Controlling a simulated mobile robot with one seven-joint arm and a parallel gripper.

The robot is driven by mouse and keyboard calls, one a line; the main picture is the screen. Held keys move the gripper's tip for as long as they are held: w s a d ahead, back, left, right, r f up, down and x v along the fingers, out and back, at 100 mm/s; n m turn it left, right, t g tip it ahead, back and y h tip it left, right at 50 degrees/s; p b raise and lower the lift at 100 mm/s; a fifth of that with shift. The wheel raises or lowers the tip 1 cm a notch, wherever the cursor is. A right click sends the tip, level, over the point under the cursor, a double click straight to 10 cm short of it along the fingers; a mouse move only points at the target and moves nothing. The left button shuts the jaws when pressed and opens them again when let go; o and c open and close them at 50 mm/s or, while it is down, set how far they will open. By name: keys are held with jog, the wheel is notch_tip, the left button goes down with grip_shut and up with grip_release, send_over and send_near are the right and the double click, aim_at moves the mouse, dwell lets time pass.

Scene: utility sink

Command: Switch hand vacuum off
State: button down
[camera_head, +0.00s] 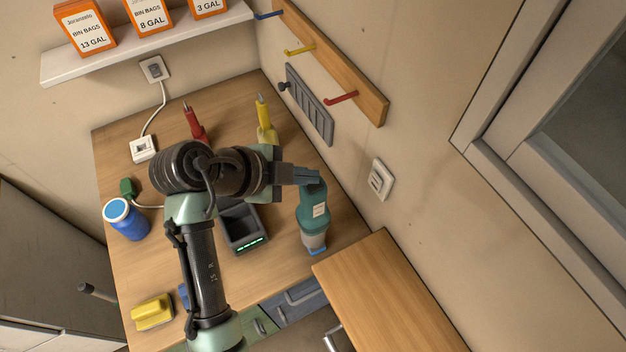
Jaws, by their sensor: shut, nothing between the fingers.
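The hand vacuum (312,209) has a teal body with a pale label and a grey and blue lower end. It stands on the wooden counter, right of a dark dock (243,228) with a green lit strip. My gripper (314,175) is at the vacuum's upper end, close to it or touching; I cannot tell which. Its fingers are shut with nothing between them. The vacuum's switch is not clear to see, and my arm hides part of the dock.
A red bottle (194,128) and a yellow bottle (266,125) stand behind my arm. The wall with a hook rail (335,60) is close on the right.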

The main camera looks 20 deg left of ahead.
jog(key=shift+f, duration=0.1)
dwell(0.3)
jog(key=shift+r, duration=0.6)
notch_tip(320, 180, up, 6)
jog(key=p, duration=0.4)
dwell(0.3)
dwell(0.4)
